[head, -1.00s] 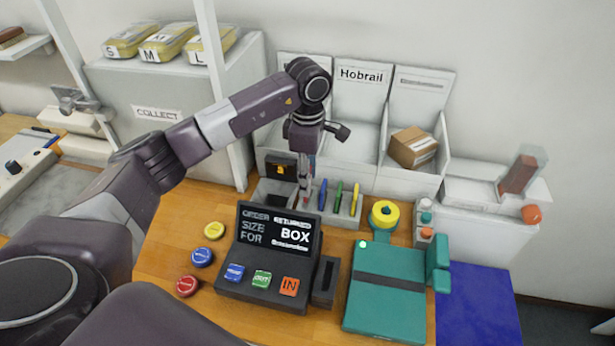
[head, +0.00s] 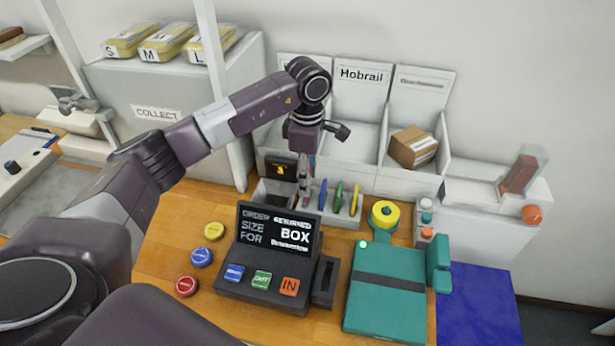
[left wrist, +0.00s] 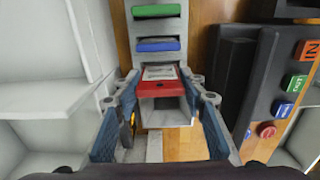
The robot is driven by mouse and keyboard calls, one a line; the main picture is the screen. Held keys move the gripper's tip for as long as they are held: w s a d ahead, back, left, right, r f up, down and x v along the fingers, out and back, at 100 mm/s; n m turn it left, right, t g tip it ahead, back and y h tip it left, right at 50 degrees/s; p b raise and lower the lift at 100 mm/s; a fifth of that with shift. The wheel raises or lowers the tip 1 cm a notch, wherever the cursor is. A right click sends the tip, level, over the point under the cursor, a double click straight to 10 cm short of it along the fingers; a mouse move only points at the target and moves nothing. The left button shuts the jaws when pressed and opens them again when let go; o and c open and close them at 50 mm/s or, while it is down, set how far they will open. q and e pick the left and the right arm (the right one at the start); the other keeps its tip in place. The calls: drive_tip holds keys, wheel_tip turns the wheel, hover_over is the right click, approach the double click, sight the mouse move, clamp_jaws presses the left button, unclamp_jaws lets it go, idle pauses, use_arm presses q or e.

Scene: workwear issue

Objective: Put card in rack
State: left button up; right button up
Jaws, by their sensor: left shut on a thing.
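My left gripper (head: 304,196) points down over the left part of the grey rack (head: 262,203). In the left wrist view its two fingers (left wrist: 161,98) are shut on a red card (left wrist: 160,88) with a white label on top. The red card lines up with the rack's row, in front of the blue card (left wrist: 157,45) and green card (left wrist: 155,11). I cannot tell how deep the red card sits. In the head view the blue (head: 323,194), green (head: 338,196) and yellow (head: 355,199) cards stand in the rack. My right gripper is not in view.
A black order terminal (head: 268,258) stands close in front of the rack. White bins (head: 360,130) rise behind it; one holds a cardboard box (head: 413,147). Coloured round buttons (head: 202,257) sit at the left.

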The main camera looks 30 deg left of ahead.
use_arm(q)
drive_tip(key=shift+f+b, duration=0.45)
drive_tip(key=shift+f, duration=0.05)
drive_tip(key=shift+f+b, duration=1)
drive_tip(key=shift+f, duration=0.2)
idle(0.6)
drive_tip(key=o, duration=1)
drive_tip(key=shift+r+p, duration=2.45)
drive_tip(key=shift+r, duration=2.1)
drive_tip(key=shift+f, duration=0.1)
